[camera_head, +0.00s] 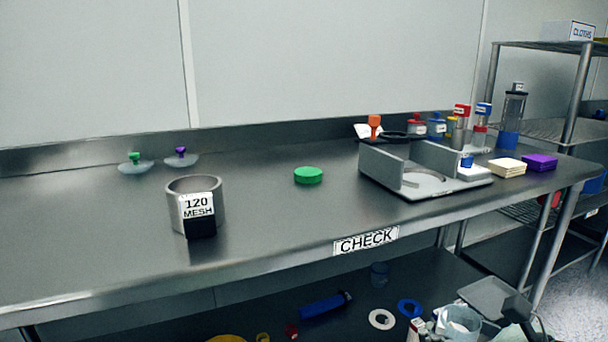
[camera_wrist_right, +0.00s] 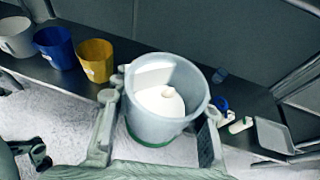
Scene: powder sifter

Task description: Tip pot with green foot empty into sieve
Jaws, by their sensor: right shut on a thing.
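The pot with the green foot (camera_wrist_right: 165,128) is held upright in my right gripper (camera_wrist_right: 168,92). The wrist view shows its grey, translucent wall, the green ring at its base, and a mound of white powder inside. In the head view the pot (camera_head: 461,320) is at the bottom right, in front of the table and below its top edge, partly cut off. The sieve (camera_head: 176,212) is a grey cylinder marked 120 MESH, standing on the table at the left, well away from the pot. Its mesh is hidden. My left gripper is not in view.
A green disc (camera_head: 308,175) lies mid-table. A grey stand (camera_head: 385,168) and several small containers are at the right. Two clear domed lids with knobs (camera_head: 136,166) are at the back left. The table's front edge (camera_head: 290,255) lies between pot and sieve. Table space around the sieve is clear.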

